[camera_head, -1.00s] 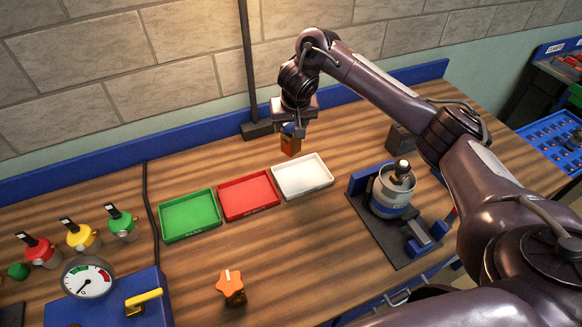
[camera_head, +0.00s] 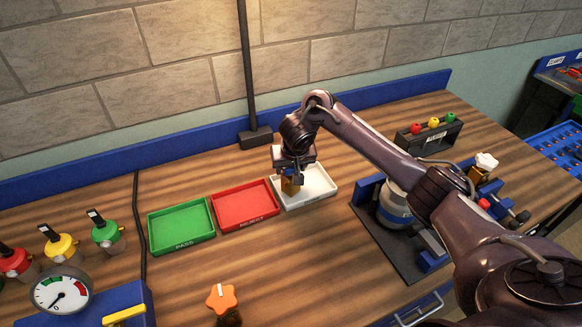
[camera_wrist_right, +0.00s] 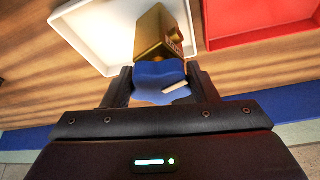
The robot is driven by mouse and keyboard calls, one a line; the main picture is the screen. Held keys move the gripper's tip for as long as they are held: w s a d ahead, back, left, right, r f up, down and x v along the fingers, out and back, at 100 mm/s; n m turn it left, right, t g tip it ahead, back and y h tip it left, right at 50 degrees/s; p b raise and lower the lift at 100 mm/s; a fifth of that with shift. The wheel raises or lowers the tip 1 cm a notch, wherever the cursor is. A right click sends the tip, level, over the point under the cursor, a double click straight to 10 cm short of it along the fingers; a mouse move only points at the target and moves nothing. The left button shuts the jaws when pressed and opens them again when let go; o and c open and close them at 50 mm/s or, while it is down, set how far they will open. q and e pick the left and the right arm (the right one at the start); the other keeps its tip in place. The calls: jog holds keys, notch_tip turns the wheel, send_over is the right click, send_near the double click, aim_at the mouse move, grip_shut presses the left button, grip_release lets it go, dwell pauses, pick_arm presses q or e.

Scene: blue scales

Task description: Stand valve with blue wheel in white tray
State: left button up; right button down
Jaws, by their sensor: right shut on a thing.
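The valve has a brass body (camera_head: 289,186) and a blue wheel (camera_wrist_right: 158,78). My right gripper (camera_head: 297,176) is shut on the blue wheel, with one finger on each side of it in the wrist view. The brass body points down, over the left part of the white tray (camera_head: 320,183). In the wrist view, the body (camera_wrist_right: 153,35) shows against the tray's inside (camera_wrist_right: 100,25). I cannot tell whether its base touches the tray floor. My left gripper is not in view.
A red tray (camera_head: 245,203) adjoins the white one on the left, then a green tray (camera_head: 181,226). An orange-wheel valve (camera_head: 221,298) stands in front. A blue-framed fixture (camera_head: 392,212) and a white-wheel valve (camera_head: 484,166) are at the right.

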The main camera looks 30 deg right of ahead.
jog(key=c, duration=0.6)
grip_release()
jog(key=shift+o, duration=0.2)
jog(key=shift+r, duration=0.2)
jog(key=v, duration=0.3)
jog(key=d+p+v, duration=0.1)
jog(key=p+v, duration=0.6)
jog(key=v, duration=0.1)
jog(key=shift+s+a+r+p, duration=0.3)
jog(key=shift+a+r+p, duration=0.05)
jog(key=shift+a, duration=0.25)
